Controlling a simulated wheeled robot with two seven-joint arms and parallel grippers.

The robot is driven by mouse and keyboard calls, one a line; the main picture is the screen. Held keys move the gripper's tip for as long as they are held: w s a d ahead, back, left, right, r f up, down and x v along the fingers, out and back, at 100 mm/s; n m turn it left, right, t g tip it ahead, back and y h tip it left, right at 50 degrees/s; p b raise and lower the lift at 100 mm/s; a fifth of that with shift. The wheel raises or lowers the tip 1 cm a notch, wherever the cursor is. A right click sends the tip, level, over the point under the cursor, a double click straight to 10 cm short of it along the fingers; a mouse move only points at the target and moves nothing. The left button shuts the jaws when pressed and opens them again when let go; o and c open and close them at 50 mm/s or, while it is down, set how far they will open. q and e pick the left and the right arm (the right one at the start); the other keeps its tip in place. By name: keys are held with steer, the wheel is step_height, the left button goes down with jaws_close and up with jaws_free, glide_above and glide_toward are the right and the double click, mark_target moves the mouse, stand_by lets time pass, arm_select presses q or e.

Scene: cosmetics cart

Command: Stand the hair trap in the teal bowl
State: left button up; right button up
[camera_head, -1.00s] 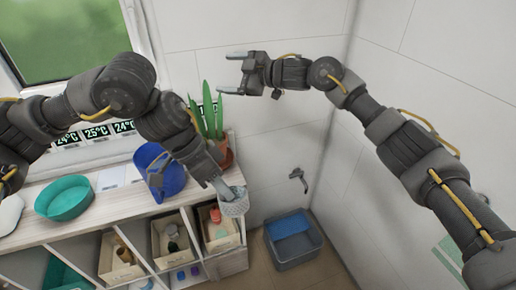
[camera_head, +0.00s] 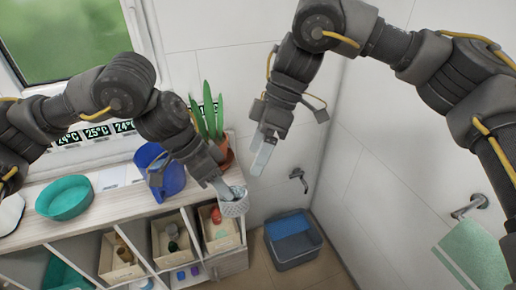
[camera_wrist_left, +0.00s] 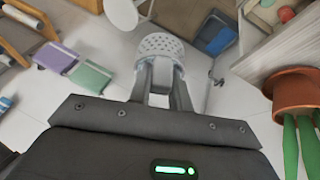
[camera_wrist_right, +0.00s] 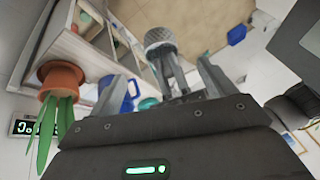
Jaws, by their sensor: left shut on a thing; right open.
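The hair trap (camera_head: 233,206) is a small pale grey perforated cup, held in the air past the counter's right end. My left gripper (camera_head: 222,187) is shut on it; the cup also shows at the fingertips in the left wrist view (camera_wrist_left: 160,45). My right gripper (camera_head: 262,156) is open and empty, pointing down, above and to the right of the hair trap. The right wrist view shows the hair trap (camera_wrist_right: 160,38) ahead of the right fingers, apart from them. The teal bowl (camera_head: 64,198) stands on the counter at the left and looks empty.
A blue jug (camera_head: 170,177) and a potted plant (camera_head: 227,158) stand on the counter (camera_head: 100,215) between bowl and hair trap. Bins with bottles (camera_head: 172,240) fill the shelves below. A blue-grey crate (camera_head: 292,240) sits on the floor. A towel (camera_head: 475,255) hangs at right.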

mark_target(239, 195)
arm_select(q)
steer(key=shift+w, duration=0.1)
arm_select(e)
steer(key=x, duration=1.2)
steer(key=c, duration=1)
arm_select(q)
steer(key=o, duration=1)
steer(key=v, duration=1.2)
arm_select(e)
steer(key=shift+c, duration=1)
